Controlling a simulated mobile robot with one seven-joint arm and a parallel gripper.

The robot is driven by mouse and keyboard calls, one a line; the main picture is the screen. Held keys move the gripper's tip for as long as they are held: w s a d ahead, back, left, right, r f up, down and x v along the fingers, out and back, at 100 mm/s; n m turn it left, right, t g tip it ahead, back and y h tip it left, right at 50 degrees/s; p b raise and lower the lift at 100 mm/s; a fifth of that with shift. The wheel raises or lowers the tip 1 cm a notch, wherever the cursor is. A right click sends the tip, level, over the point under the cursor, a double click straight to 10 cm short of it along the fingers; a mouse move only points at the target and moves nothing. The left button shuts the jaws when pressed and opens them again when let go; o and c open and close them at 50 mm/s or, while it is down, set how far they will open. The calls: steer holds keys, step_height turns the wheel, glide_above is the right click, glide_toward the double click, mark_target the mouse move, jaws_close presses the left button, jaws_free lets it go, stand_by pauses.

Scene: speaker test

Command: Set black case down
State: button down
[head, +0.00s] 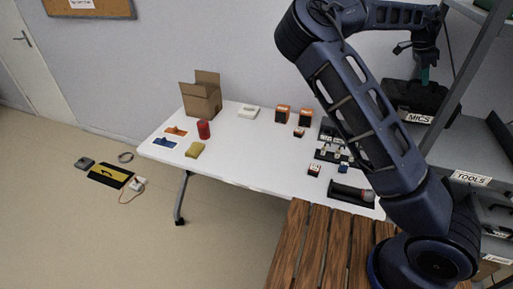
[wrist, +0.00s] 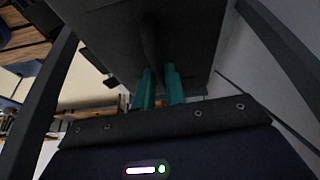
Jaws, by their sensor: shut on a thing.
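My gripper (head: 425,76) is at the upper right of the head view, at the shelf labelled MICS. Its teal fingers (wrist: 159,88) are shut on the handle of the black case (head: 410,97). In the wrist view the case (wrist: 190,30) fills the top of the picture, with its dark handle between the fingers. In the head view the case is just above or on the MICS shelf, behind the label (head: 419,117). I cannot tell whether its underside touches the shelf. My arm hides part of this area.
A grey shelf post (head: 462,75) stands right of the case. A lower shelf carries a TOOLS label (head: 471,178). The white table (head: 240,165) holds a cardboard box (head: 201,100), a red cylinder (head: 204,130) and several small boxes. A yellow-black item (head: 110,175) lies on the floor.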

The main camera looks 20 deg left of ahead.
steer(key=w+a+f+n, duration=0.1)
steer(key=a, duration=0.3)
steer(key=w+a+n+t, duration=0.1)
steer(key=a, duration=0.4)
steer(key=w+a+f+n, duration=0.1)
steer(key=a+n, duration=0.1)
steer(key=a, duration=0.3)
steer(key=shift+w+a+f+t+y, duration=0.15)
steer(key=shift+w+f+t+y, duration=0.15)
steer(key=shift+w+f+t, duration=0.1)
steer(key=a+n+t+y, duration=0.1)
steer(key=a+n, duration=0.4)
steer(key=a, duration=1.3)
steer(key=s+a+r+n+y, duration=0.1)
steer(key=s+a+n, duration=0.3)
steer(key=a, duration=0.6)
steer(key=s+a+r+n+t+y, duration=0.1)
steer(key=s+a+r, duration=0.1)
steer(key=s+a, duration=0.55)
steer(key=s+a+r+n+y, duration=0.1)
steer(key=s+a+n, duration=0.25)
steer(key=a, duration=0.85)
step_height(320, 180, down, 29)
steer(key=shift+d+m, duration=0.15)
steer(key=shift+m, duration=0.3)
